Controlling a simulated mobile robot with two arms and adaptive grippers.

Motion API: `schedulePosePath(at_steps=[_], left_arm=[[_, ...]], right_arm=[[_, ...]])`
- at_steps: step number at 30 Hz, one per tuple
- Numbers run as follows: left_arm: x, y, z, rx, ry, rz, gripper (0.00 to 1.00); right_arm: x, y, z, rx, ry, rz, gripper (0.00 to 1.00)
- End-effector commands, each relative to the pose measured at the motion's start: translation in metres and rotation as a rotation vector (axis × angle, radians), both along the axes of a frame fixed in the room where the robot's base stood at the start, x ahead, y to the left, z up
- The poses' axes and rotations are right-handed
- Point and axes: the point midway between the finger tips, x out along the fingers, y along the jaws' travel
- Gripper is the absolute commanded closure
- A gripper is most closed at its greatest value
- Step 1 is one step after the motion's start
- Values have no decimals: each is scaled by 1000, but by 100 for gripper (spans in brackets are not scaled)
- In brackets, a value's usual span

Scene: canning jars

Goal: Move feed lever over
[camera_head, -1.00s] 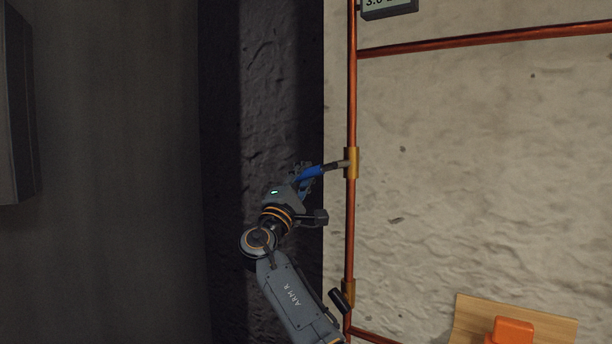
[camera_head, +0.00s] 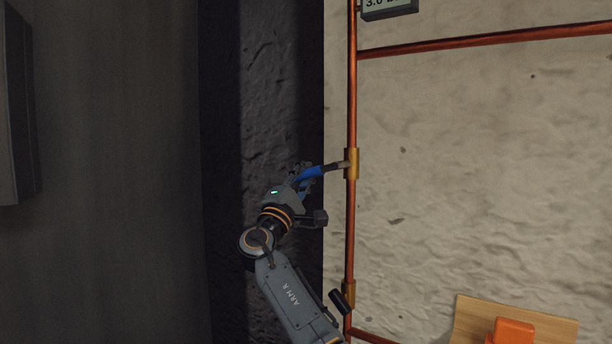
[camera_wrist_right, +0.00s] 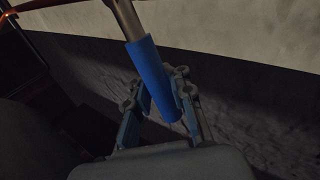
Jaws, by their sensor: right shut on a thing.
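The feed lever (camera_head: 312,172) has a blue grip and a grey shaft. It reaches left from a brass valve (camera_head: 351,163) on the upright copper pipe, tilted slightly down toward its free end. My right gripper (camera_head: 303,177) is at the lever's left end, shut on the blue grip. In the right wrist view the blue grip (camera_wrist_right: 152,75) lies between the two fingers of my right gripper (camera_wrist_right: 165,100), with the grey shaft running up out of frame. The fingers partly hide the grip in the head view. My left gripper is not in view.
A second brass valve with a black-gripped lever (camera_head: 341,301) sits lower on the copper pipe (camera_head: 351,230), close to my right arm. A grey display box (camera_head: 390,8) is at the top. An orange object (camera_head: 512,332) rests on a wooden board (camera_head: 470,318) at lower right.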

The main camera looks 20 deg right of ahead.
Motion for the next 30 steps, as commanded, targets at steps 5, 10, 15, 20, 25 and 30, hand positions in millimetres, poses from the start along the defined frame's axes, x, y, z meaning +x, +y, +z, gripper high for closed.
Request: schedulePosePath(at_steps=[5,10,15,20,25,30], left_arm=[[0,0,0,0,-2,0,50],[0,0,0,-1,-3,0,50],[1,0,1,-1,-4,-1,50],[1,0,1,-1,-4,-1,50],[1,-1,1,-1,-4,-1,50],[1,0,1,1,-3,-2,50]], right_arm=[[-1,7,2,0,-10,10,100],[-1,7,2,1,-11,10,100],[-1,7,2,1,-11,9,61],[-1,5,2,1,-10,7,57],[-1,3,1,3,-7,4,57],[-2,4,-1,3,-6,3,57]])
